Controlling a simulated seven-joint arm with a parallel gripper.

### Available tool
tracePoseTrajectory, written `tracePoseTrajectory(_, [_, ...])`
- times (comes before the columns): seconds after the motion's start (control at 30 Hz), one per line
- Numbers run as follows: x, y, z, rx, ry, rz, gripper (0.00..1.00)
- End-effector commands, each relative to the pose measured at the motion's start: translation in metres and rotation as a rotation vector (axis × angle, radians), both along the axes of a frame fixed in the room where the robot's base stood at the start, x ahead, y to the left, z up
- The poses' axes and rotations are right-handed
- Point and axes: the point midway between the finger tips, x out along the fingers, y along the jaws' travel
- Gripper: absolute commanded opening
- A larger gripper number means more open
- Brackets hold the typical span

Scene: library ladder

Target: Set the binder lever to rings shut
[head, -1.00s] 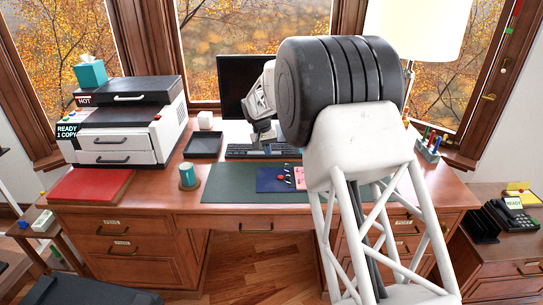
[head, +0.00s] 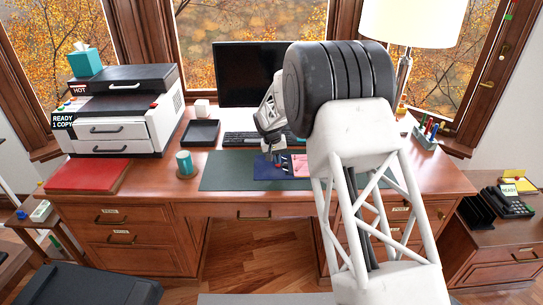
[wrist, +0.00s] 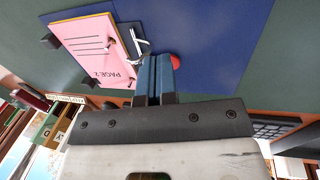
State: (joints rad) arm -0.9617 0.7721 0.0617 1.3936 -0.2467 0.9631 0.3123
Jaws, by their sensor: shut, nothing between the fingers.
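The open blue binder (head: 265,172) lies on the green desk mat. In the wrist view its blue cover (wrist: 205,30) fills the upper middle. A pink sheet marked PAGE 2 (wrist: 92,45) lies on it, with metal ring parts (wrist: 138,42) along the sheet's edge. The lever's red knob (wrist: 175,61) shows just right of my fingertips, partly hidden by them. My gripper (wrist: 155,58) is shut and empty, close over the binder beside the knob; I cannot tell whether it touches. Whether the rings are open or shut is unclear.
The green mat (head: 222,172) surrounds the binder. A keyboard (head: 241,138) and monitor (head: 245,85) stand behind it. A teal cup (head: 185,163), black tray (head: 200,132) and printer (head: 122,120) are to the left. A pen holder (head: 426,138) and lamp are to the right.

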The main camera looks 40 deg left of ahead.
Motion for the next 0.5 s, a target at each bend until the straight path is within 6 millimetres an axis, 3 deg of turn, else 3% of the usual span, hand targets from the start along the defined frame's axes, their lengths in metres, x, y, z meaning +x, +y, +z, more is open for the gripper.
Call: tracePoseTrajectory(0.5, [0.0044, -0.0044, -0.0025, 0.0, 0.0, 0.0, 0.0])
